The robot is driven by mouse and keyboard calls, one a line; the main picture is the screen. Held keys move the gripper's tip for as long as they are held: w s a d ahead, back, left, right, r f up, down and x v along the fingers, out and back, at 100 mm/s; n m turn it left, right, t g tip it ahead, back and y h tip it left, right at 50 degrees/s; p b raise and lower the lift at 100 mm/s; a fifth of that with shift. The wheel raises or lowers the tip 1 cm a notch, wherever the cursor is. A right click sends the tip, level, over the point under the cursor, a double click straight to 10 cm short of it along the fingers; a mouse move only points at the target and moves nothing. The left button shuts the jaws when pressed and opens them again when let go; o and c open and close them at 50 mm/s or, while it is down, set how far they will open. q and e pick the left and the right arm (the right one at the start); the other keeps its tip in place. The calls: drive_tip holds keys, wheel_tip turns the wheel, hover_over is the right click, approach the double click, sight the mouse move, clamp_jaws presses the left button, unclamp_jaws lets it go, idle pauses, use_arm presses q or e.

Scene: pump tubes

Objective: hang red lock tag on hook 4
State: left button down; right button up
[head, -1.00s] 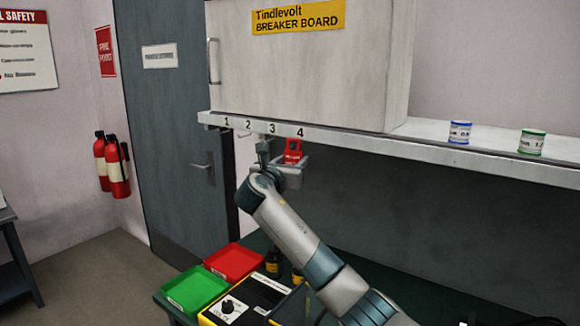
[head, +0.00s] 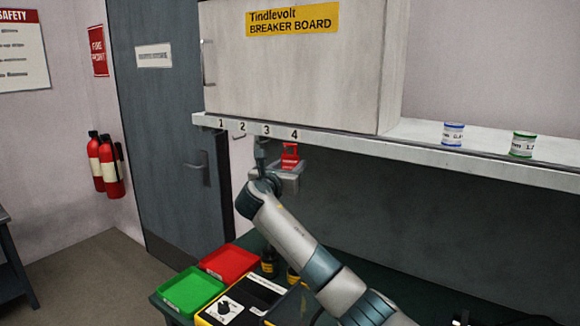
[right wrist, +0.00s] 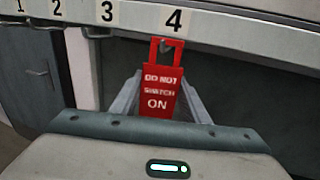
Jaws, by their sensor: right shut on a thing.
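The red lock tag (head: 289,157) is held upright in my right gripper (head: 287,176), just under the number 4 on the shelf edge. In the right wrist view the tag (right wrist: 161,90) faces the camera, reading "DO NOT SWITCH ON", between the two fingers of my right gripper (right wrist: 160,100). The square loop at its top is just below the 4 label. Hook 4 (right wrist: 166,46) shows within the loop's opening; I cannot tell whether it passes through or lies behind. My left gripper is out of view.
The breaker board (head: 295,75) stands on the white shelf (head: 420,150), with two small cans to the right. Empty hooks hang under the lower numbers. Green (head: 190,291) and red (head: 229,263) trays and a yellow-black box (head: 240,303) are on the bench below.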

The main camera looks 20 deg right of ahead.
drive_tip(key=o, duration=1.1)
drive_tip(key=shift+s+a+f+b, duration=0.1)
drive_tip(key=shift+s+a+b, duration=0.2)
drive_tip(key=shift+s+a, duration=0.05)
drive_tip(key=b+v, duration=0.5)
drive_tip(key=v, duration=1.1)
drive_tip(key=shift+s+b, duration=0.2)
drive_tip(key=shift+b, duration=0.15)
drive_tip(key=shift+a, duration=0.15)
